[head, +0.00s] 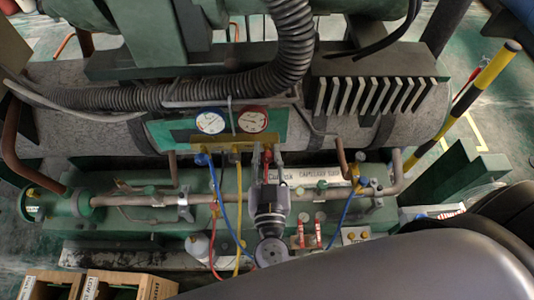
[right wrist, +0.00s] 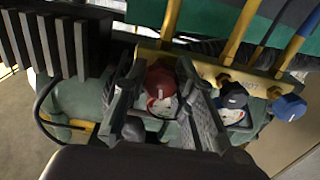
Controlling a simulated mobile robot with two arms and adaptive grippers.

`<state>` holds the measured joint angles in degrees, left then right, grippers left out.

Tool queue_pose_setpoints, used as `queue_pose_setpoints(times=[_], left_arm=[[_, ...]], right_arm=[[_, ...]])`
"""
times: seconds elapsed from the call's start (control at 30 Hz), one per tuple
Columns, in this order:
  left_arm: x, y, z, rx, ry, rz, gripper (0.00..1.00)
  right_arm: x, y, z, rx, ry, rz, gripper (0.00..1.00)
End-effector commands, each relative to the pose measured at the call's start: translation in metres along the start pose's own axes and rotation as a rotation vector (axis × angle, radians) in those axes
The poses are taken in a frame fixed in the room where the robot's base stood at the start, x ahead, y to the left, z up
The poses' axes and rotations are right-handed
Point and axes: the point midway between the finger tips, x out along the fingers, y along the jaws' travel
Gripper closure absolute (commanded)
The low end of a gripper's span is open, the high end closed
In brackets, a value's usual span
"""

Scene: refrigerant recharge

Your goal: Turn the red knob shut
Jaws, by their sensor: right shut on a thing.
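The red knob (right wrist: 162,78) sits on the yellow manifold bar and shows between the fingers of my right gripper (right wrist: 160,95) in the right wrist view. The fingers are shut on its sides. In the head view my right gripper (head: 267,158) reaches up to the bar (head: 232,146) just below the red gauge (head: 252,119); a bit of red shows at its tips, and the fingers hide most of the knob. The blue gauge (head: 210,121) is to the left. My left gripper is not in view.
A blue knob (right wrist: 289,107) is at the bar's other end. Blue hose (head: 215,190) and yellow hose (head: 239,190) hang beside my right gripper. Pipes (head: 140,200) run below. Two red-handled valves (head: 318,228) stand to the right. Open boxes (head: 125,285) are at lower left.

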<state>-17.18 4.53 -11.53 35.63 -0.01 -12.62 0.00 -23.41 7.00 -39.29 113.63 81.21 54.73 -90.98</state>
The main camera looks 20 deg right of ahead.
Motion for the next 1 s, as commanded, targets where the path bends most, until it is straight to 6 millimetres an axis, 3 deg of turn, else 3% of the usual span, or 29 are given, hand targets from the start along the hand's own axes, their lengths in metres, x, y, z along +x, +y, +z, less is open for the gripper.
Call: queue_pose_setpoints(times=[0.37, 1.0], left_arm=[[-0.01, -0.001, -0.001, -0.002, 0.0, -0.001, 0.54], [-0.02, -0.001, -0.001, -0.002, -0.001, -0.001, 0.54]], right_arm=[[-0.001, 0.001, -0.001, 0.163, -0.003, 0.001, 1.0], [-0.001, 0.002, 0.002, 0.758, -0.003, 0.003, 1.0]])
